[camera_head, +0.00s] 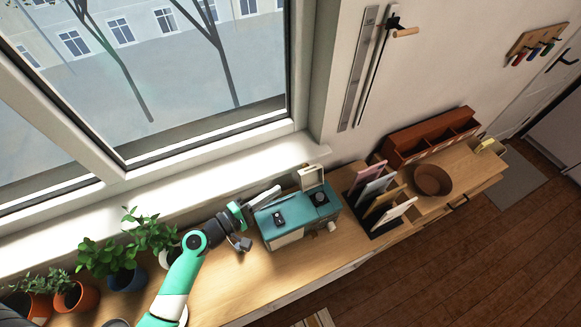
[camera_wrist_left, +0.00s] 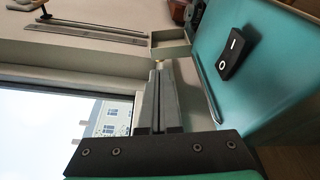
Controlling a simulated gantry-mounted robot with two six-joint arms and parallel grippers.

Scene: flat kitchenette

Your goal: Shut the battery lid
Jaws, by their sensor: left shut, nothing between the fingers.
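A teal device (camera_head: 288,222) stands on the wooden counter below the window. Its cream lid (camera_head: 312,177) stands raised at the back right; what looks like the same lid shows in the left wrist view (camera_wrist_left: 170,47). A black rocker switch (camera_head: 278,217) sits on the device's top and shows large in the wrist view (camera_wrist_left: 235,53). My left gripper (camera_head: 277,189) is shut and empty, above the device's back left edge. In the wrist view its fingers (camera_wrist_left: 158,68) point toward the lid, and I cannot tell whether they touch it. My right gripper is not in view.
Potted plants (camera_head: 110,257) stand to the left by the window sill. A black rack with upright boards (camera_head: 380,200) stands right of the device, then a brown bowl (camera_head: 432,180) and a wooden organiser (camera_head: 430,138). The counter in front of the device is clear.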

